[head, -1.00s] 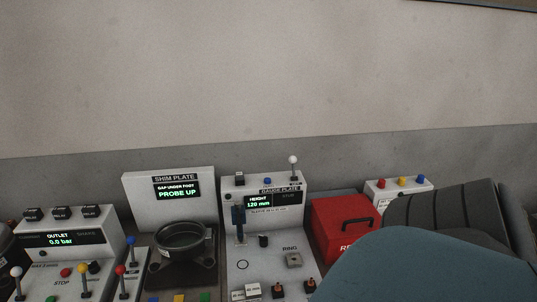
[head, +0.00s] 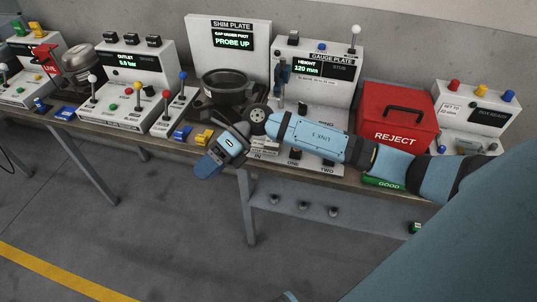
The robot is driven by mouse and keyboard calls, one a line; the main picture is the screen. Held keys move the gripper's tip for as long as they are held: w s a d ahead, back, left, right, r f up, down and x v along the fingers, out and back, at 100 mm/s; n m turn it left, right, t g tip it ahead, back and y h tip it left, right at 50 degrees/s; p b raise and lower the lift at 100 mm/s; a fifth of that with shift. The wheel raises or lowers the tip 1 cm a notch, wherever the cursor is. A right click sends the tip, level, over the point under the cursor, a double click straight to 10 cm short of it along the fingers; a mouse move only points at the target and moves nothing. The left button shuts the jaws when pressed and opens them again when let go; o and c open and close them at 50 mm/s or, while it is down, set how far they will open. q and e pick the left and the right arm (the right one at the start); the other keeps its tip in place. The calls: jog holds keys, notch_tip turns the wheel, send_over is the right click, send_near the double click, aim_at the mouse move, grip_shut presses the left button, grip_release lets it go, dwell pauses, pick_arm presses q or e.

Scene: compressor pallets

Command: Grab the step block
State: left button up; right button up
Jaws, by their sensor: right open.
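No piece can be told for certain as the step block. Small pale labelled blocks (head: 262,146) lie at the front of the gauge plate (head: 340,84), partly behind my right arm. My right gripper (head: 207,170) is open, pointing down and left, in front of the bench edge just below the yellow piece. No object shows between its fingers. It hides part of the bench edge. My left gripper is not in view.
A dark round casting (head: 226,88) sits before the shim plate. Consoles with upright levers line the bench at left. The floor (head: 150,220) in front is clear.

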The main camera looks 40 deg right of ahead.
jog(key=w+d+f+n+h+b, duration=0.2)
jog(key=w+d+h, duration=0.45)
jog(key=d, duration=0.35)
notch_tip(320, 180, up, 3)
jog(key=t+h+b, duration=0.1)
jog(key=h+b, duration=0.1)
jog(key=h, duration=0.5)
send_over(268, 142)
jog(key=f, duration=0.6)
jog(key=shift+w+d+f, duration=0.15)
jog(key=shift+w+f, duration=0.2)
jog(key=shift+w, duration=0.05)
jog(key=shift+f, duration=0.8)
notch_tip(268, 142, down, 5)
jog(key=shift+s+r+p, duration=0.1)
jog(key=shift+s+p, duration=0.05)
jog(key=shift+p, duration=0.15)
jog(key=c, duration=0.3)
grip_shut()
